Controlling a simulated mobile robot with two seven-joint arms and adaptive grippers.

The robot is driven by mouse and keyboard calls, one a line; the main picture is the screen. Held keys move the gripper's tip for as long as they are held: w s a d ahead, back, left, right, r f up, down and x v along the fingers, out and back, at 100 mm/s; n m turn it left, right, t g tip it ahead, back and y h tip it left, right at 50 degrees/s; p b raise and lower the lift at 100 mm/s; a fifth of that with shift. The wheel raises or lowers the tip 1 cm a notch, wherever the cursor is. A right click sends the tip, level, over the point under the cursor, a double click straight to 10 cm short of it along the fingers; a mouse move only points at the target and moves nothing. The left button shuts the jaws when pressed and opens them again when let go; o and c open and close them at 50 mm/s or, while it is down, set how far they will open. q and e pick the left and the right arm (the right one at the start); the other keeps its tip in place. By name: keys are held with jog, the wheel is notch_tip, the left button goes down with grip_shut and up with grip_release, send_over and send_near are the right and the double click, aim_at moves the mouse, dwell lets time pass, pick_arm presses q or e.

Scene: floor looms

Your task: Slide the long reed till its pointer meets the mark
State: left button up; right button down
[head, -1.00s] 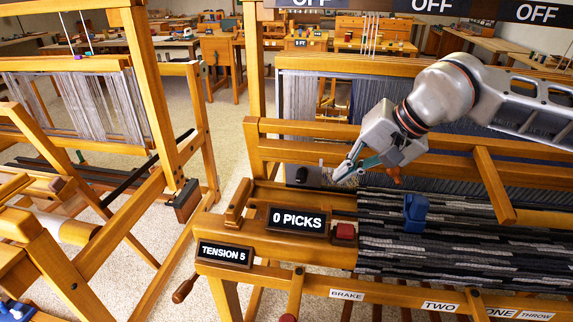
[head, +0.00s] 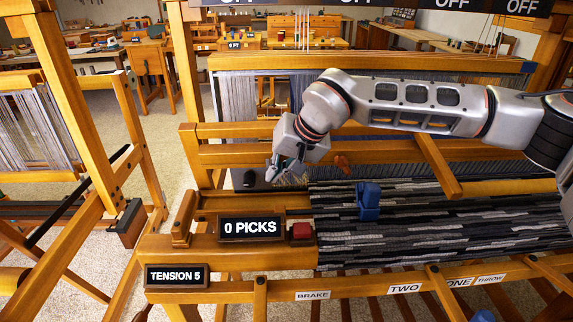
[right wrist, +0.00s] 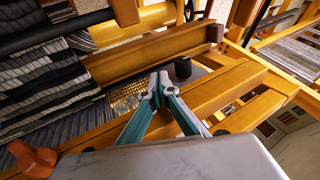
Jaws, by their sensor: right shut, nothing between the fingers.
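A brass-coloured comb-like strip, perhaps the long reed, shows beside my right fingertips in the right wrist view (right wrist: 126,97); only a small part of it shows in the head view. A black knob (head: 250,178) stands on a grey plate at the loom's left end. It is just beyond the fingertips in the right wrist view (right wrist: 182,68). My right gripper (head: 272,174) is low over the loom's left end, its teal fingers closed together and empty. The fingertips are close to the strip; I cannot tell if they touch. I cannot make out the pointer or mark. My left gripper is not in view.
Wooden loom beams surround my right gripper. Striped dark cloth (head: 420,215) carries a blue clip-like block (head: 368,201). A "0 PICKS" sign (head: 251,229), a red block (head: 301,231) and a "TENSION 5" sign (head: 176,276) are at the front left.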

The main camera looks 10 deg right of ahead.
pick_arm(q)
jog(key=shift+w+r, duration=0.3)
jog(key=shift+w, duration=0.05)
pick_arm(e)
jog(key=shift+w+a+f, duration=0.1)
jog(key=shift+a, duration=0.5)
jog(key=shift+w+a+f, duration=0.1)
jog(key=shift+a, duration=0.5)
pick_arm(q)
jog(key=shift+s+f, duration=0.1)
pick_arm(e)
jog(key=shift+a, duration=0.1)
